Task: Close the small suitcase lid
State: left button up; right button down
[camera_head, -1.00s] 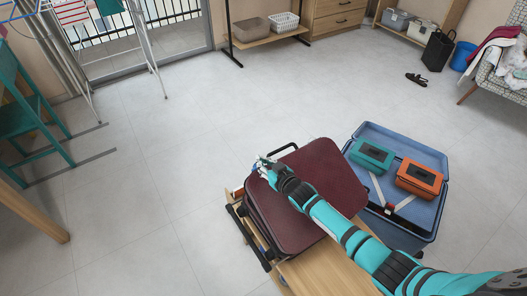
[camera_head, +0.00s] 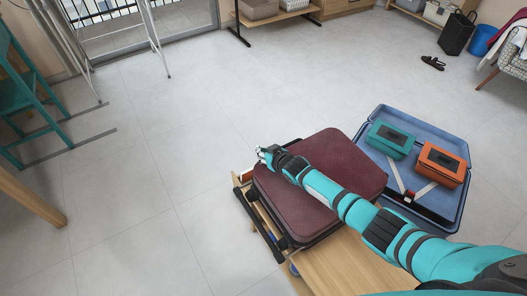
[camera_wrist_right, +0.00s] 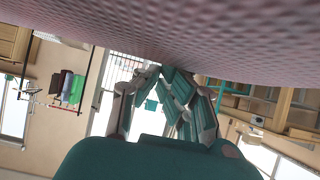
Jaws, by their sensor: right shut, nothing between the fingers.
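The small maroon suitcase (camera_head: 335,170) lies on a wooden bench. Its lid is down over the base, level or nearly so; I cannot tell if it is fully closed. My right gripper (camera_head: 264,153) is at the suitcase's left edge, its forearm stretched across over the lid. It is shut and empty. In the right wrist view, the maroon lid surface (camera_wrist_right: 170,35) fills the top, very close to the fingers (camera_wrist_right: 165,85); I cannot tell whether they touch it. My left gripper is not in view.
A large blue open suitcase (camera_head: 455,148) stands to the right, holding a teal box (camera_head: 390,139) and an orange box (camera_head: 441,164). The wooden bench (camera_head: 345,265) shows in front. The grey floor (camera_head: 180,150) to the left is clear. A teal chair (camera_head: 35,105) stands far left.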

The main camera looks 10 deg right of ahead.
jog(key=shift+s+d+f, duration=0.1)
jog(key=shift+s+f, duration=0.05)
jog(key=shift+f, duration=0.15)
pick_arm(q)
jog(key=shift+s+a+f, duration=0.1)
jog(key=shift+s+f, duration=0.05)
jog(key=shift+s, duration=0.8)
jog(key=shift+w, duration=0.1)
pick_arm(e)
jog(key=shift+f, duration=0.1)
jog(key=shift+r+p, duration=0.4)
notch_tip(320, 180, up, 5)
jog(key=p, duration=0.4)
pick_arm(q)
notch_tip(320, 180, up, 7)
jog(key=p, duration=0.1)
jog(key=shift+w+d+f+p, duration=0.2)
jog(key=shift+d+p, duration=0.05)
jog(key=shift+p, duration=0.15)
pick_arm(e)
jog(key=r+v, duration=0.1)
jog(key=v, duration=0.8)
jog(key=shift+w+r, duration=0.2)
jog(key=shift+w, duration=0.25)
